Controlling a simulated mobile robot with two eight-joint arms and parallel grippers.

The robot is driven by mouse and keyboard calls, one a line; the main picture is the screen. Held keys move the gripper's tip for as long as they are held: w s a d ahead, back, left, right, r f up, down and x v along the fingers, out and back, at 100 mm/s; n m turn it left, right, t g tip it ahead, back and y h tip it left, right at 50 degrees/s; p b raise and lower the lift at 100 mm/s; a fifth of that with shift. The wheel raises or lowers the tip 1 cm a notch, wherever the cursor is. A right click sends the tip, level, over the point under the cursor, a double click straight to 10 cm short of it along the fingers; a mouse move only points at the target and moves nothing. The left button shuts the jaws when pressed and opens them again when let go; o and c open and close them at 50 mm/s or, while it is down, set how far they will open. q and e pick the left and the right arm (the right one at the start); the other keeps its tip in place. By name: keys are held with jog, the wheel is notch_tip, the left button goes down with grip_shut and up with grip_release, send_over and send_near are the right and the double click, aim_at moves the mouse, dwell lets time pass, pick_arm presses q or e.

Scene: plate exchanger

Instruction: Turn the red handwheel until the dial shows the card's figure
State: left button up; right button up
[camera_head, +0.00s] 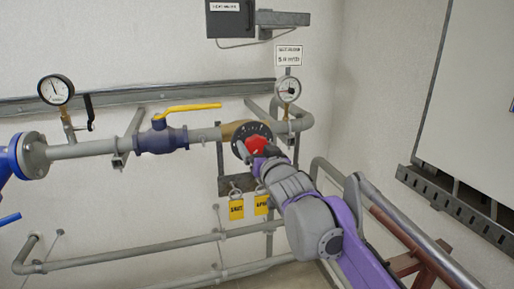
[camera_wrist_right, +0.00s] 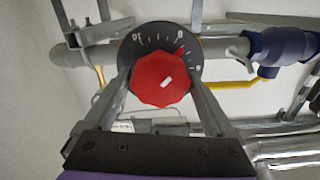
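The red handwheel (camera_head: 257,144) sits in front of a black scale ring (camera_head: 238,146) on the grey pipe. In the right wrist view the handwheel (camera_wrist_right: 160,80) faces me, its white mark slanting to the upper right. My right gripper (camera_wrist_right: 161,85) has a finger at each side of the handwheel, seemingly touching its rim. The round white dial (camera_head: 288,89) stands above and right of the handwheel; its reading is too small to tell. The white card (camera_head: 289,55) above it has lettering too small to read surely. My left gripper is out of view.
A yellow-handled blue valve (camera_head: 163,138) is left on the same pipe, with another gauge (camera_head: 56,90) further left. Yellow tags (camera_head: 236,209) hang below the handwheel. A grey box (camera_head: 230,18) is above. A large pale cabinet (camera_head: 470,110) stands at right.

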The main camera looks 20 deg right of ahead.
jog(key=shift+o, duration=0.4)
jog(key=shift+s, duration=0.5)
jog(key=s+b, duration=0.1)
jog(key=s, duration=0.8)
jog(key=shift+s+d, duration=0.2)
jog(key=shift+s, duration=0.2)
jog(key=s+d+f+g+h, duration=0.1)
jog(key=s+f+g, duration=0.3)
jog(key=f, duration=0.7)
jog(key=s+d+f+g+h, duration=0.1)
jog(key=s+f+g, duration=0.35)
jog(key=f, duration=0.75)
jog(key=s+a+f+n+g+y, duration=0.1)
jog(key=s+f+g, duration=0.3)
jog(key=s+f, duration=1.2)
jog(key=shift+s+a+f+p, duration=0.15)
jog(key=shift+a+p, duration=0.2)
jog(key=shift+a, duration=0.25)
